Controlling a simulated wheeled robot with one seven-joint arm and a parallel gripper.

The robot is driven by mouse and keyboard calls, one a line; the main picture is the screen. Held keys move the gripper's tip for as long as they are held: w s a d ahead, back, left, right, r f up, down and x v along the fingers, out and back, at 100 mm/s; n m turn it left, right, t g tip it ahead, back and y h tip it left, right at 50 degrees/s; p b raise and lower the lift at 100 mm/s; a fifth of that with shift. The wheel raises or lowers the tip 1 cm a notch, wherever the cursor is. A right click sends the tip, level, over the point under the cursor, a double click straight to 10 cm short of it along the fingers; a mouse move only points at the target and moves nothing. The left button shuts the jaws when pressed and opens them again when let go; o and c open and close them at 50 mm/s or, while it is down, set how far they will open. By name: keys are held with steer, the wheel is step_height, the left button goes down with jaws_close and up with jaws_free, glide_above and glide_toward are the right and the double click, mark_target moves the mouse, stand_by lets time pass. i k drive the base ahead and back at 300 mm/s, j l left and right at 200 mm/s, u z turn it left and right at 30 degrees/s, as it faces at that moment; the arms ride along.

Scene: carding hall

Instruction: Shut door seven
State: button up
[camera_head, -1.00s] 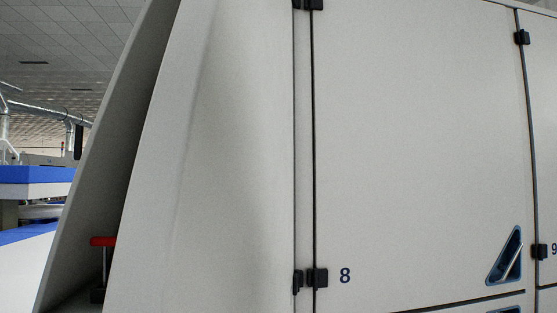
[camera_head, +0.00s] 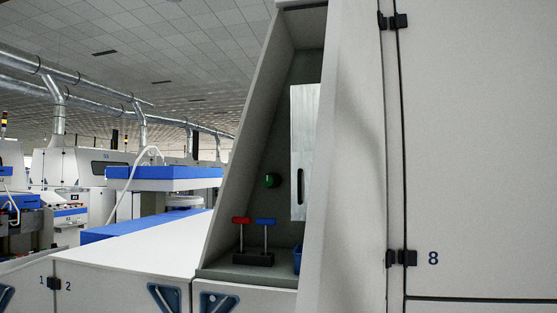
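A large pale panel (camera_head: 350,170) stands upright beside an open compartment (camera_head: 290,100) in the machine's side. It appears to be an open door swung out toward me, joined along its right edge next to door 8 (camera_head: 470,150). No number seven shows on it, so I cannot confirm that it is door seven. It hides the right part of the compartment. Black hinges (camera_head: 400,258) sit at the seam by the number 8. My gripper is not in view.
Low white cabinets (camera_head: 125,280) with triangular handles, numbered 1 and 2, run along the lower left. Other machines and ducts (camera_head: 60,105) stand behind.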

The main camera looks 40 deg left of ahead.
mark_target(346, 259)
steer(key=u, duration=1.4)
steer(key=k+l, duration=0.15)
steer(key=k, duration=0.25)
steer(key=k+l+u, duration=0.15)
steer(key=k, duration=0.25)
